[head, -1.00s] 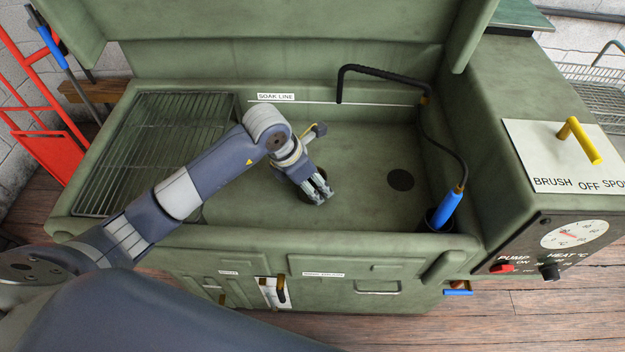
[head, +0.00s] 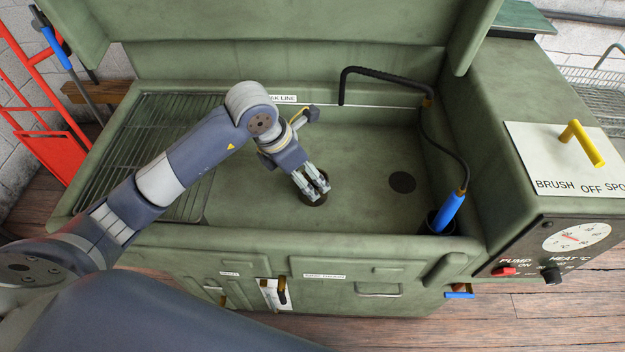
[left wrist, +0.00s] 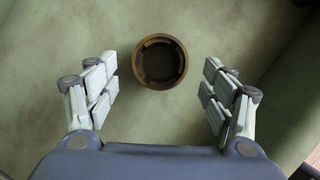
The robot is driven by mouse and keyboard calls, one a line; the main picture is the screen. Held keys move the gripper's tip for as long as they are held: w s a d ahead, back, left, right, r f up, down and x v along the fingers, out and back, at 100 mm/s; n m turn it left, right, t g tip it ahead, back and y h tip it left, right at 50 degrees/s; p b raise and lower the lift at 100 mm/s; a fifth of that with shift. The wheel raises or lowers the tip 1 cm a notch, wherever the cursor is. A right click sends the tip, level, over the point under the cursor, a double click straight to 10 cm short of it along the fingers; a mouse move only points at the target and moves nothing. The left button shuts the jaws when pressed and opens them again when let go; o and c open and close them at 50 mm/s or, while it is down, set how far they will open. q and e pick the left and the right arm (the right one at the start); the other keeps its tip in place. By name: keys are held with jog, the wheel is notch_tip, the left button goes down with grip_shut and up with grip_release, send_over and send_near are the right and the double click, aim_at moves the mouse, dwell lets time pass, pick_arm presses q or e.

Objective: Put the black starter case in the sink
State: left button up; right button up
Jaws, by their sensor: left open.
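A round, hollow case with a brown rim and dark inside (left wrist: 160,62), which looks like the starter case, stands upright on the green sink floor (head: 350,150). Its outer side hardly shows, so I cannot confirm that it is black. In the head view the case (head: 314,201) is partly hidden behind my fingers. My left gripper (head: 318,188) is over the sink, just above the case. In the left wrist view the left gripper (left wrist: 163,88) is open and empty, with the case beyond and between its fingertips, apart from both. My right gripper is not in view.
A dark round drain (head: 402,182) lies right of the case. A black hose (head: 385,70) runs to a blue-handled brush (head: 447,212) in a holder at the sink's front right. A wire rack (head: 150,150) covers the left side. The sink floor around the drain is clear.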

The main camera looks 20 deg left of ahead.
pick_arm(q)
jog(key=v, duration=0.6)
jog(key=shift+r, duration=0.1)
